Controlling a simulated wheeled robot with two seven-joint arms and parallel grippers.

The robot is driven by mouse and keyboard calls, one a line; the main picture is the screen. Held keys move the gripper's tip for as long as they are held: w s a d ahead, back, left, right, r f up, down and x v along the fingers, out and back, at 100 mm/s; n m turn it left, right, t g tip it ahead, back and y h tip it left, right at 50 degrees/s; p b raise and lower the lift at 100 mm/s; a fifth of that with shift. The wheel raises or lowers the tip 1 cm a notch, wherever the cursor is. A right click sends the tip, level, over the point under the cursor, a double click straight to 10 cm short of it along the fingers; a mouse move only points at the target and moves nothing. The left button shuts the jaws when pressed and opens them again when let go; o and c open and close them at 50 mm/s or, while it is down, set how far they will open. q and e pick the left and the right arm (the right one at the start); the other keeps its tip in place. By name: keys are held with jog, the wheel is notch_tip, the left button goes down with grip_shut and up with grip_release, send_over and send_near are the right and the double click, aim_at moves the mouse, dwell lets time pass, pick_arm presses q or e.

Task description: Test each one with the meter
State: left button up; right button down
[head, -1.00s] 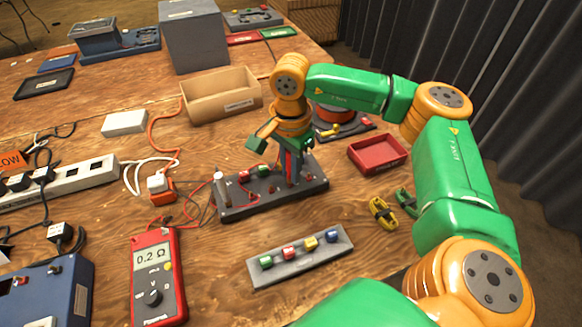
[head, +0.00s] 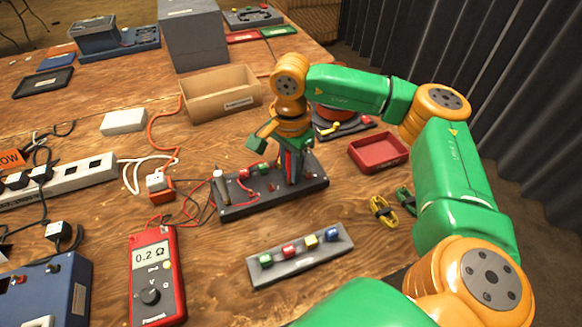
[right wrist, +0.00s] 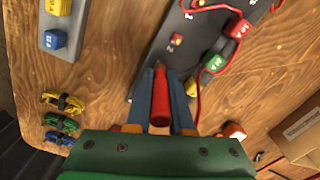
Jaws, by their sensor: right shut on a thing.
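My right gripper (head: 292,178) is shut on a red probe (right wrist: 160,97), pointing down over the dark test board (head: 245,208). In the right wrist view a red (right wrist: 238,28), a green (right wrist: 214,62) and a yellow (right wrist: 192,86) piece sit along the board. Whether the probe tip touches a contact is hidden. A pale upright probe (head: 222,187) stands at the board's left end. The red meter (head: 157,283) reads 0.2 Ω. A grey rack (head: 290,268) in front holds green (head: 266,260), red (head: 289,251), yellow (head: 311,242) and blue (head: 332,235) pieces. My left gripper is not in view.
A red tray (head: 378,153) lies right of the board, with yellow (head: 383,211) and green (head: 406,200) coiled leads below it. A cardboard box (head: 222,95) stands behind. A power strip (head: 65,180) and a blue unit (head: 50,292) are left. Red wires run from meter to board.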

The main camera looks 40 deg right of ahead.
jog(key=shift+c, duration=2)
grip_release()
notch_tip(320, 180, up, 8)
jog(key=p, duration=0.6)
jog(key=shift+f, duration=0.3)
